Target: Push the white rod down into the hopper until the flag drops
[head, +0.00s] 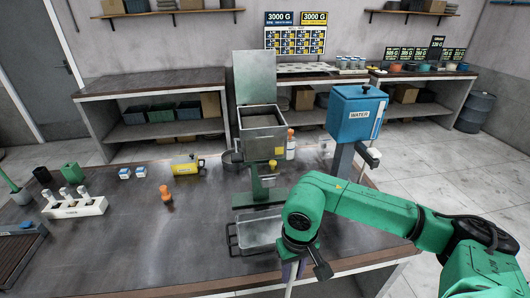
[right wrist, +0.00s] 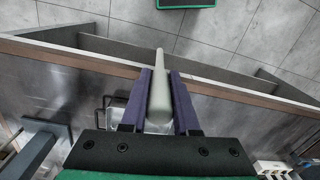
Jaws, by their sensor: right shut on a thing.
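My right gripper (head: 292,268) is over the front right part of the table, seen from above and partly hidden by its own wrist. In the right wrist view its two purple fingers (right wrist: 160,105) are shut on the white rod (right wrist: 159,88), which sticks out beyond the fingertips. In the head view a piece of the rod (head: 291,282) shows below the gripper. The metal hopper (head: 262,140) stands behind and left of the gripper on a green stand, its grey lid (head: 255,78) upright. My left gripper is not in view.
A metal tray (head: 236,238) lies below the hopper, close left of my right arm. The table's middle front is clear.

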